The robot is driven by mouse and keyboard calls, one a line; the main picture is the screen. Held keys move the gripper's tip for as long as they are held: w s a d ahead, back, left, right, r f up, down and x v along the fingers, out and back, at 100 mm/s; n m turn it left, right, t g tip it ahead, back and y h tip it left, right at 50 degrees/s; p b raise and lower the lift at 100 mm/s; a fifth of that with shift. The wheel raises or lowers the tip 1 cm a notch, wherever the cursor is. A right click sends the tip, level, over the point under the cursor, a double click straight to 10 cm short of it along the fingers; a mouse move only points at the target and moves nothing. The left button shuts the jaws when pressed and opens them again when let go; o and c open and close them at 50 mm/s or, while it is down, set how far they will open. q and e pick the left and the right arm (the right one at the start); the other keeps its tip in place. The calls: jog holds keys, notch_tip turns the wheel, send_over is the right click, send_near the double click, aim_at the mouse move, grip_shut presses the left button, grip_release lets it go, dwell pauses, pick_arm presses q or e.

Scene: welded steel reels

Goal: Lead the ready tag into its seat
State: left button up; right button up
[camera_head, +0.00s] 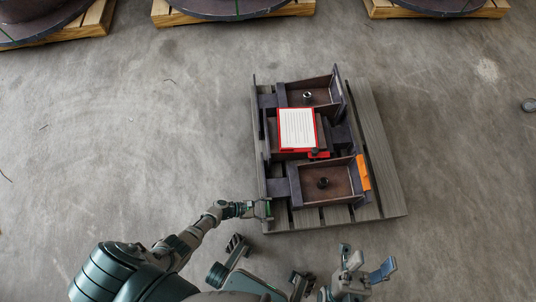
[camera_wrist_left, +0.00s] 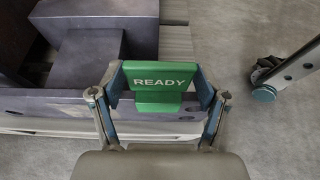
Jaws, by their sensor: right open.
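The green ready tag (camera_wrist_left: 160,83), lettered READY, is between the two fingers of my left gripper (camera_wrist_left: 158,88) in the left wrist view. The fingers press on its two side edges, so the gripper is shut on it. The tag is against a dark steel bar (camera_wrist_left: 60,104) with small holes; its seat cannot be made out, and contact is unclear. In the head view my left gripper (camera_head: 264,210) is at the lower left edge of the steel frame (camera_head: 281,188). My right gripper (camera_head: 368,266) is open and empty, over the floor below the pallet.
The steel frame lies on a grey slatted pallet (camera_head: 384,160). A red-edged board with a white sheet (camera_head: 297,129) sits mid-frame, and an orange piece (camera_head: 362,173) at its right. Wooden pallets with reels (camera_head: 225,8) line the back. Bare concrete floor surrounds the pallet.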

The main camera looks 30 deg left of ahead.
pick_arm(q)
jog(key=shift+s+a+r, duration=0.1)
jog(key=shift+a, duration=0.05)
dwell(0.5)
jog(key=shift+p+v, duration=0.45)
jog(key=shift+v, duration=0.7)
jog(key=shift+s+a+r, duration=0.15)
jog(key=shift+a, duration=0.1)
jog(key=o, duration=0.4)
